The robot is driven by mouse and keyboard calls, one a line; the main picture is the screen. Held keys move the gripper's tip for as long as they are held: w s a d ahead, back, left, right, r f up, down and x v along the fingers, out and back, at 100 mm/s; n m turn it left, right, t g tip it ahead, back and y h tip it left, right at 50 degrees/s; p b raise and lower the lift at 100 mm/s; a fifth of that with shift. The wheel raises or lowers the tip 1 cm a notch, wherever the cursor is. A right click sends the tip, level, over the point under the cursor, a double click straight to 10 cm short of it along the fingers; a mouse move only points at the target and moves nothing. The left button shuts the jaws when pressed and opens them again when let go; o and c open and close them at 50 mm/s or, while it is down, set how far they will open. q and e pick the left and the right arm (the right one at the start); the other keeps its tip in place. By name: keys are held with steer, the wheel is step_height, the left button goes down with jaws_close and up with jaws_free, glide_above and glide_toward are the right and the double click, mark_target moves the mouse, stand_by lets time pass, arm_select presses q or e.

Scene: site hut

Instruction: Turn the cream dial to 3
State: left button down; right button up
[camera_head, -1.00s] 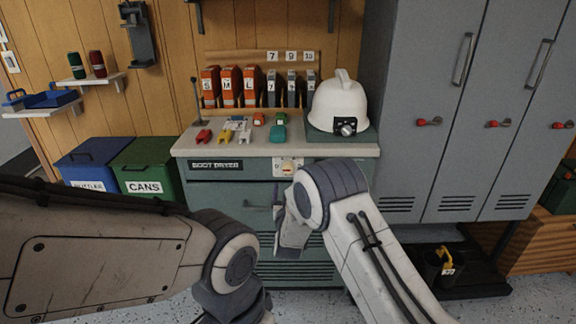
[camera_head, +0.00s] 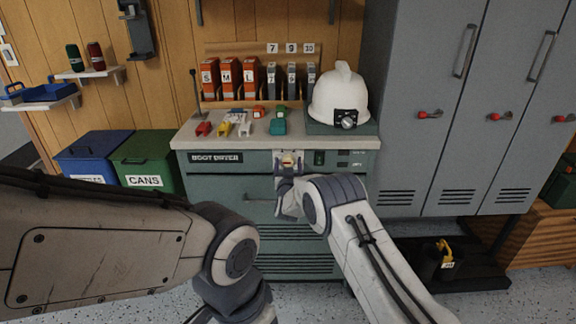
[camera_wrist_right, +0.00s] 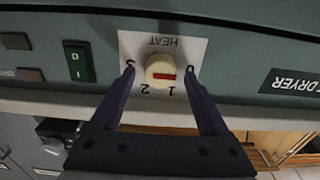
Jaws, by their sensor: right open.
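The cream dial (camera_wrist_right: 162,70) sits on a white plate marked HEAT on the boot dryer's front. The wrist view shows it upside down, with 0 at the right, 1 and 2 below and 3 at the left. Its red mark lies level, nearer the 0 side. My right gripper (camera_wrist_right: 160,76) is open, one finger on each side of the dial; I cannot tell whether either touches it. In the head view the dial (camera_head: 288,160) shows just above my right gripper (camera_head: 288,180). My left arm crosses the lower left; its gripper is out of frame.
A green switch (camera_wrist_right: 79,62) marked 0 and I is beside the dial plate. The boot dryer's top (camera_head: 190,142) holds several small coloured items and a white helmet (camera_head: 340,98). Grey lockers (camera_head: 420,160) stand at the right, and blue (camera_head: 85,155) and green (camera_head: 135,160) bins at the left.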

jaws_close()
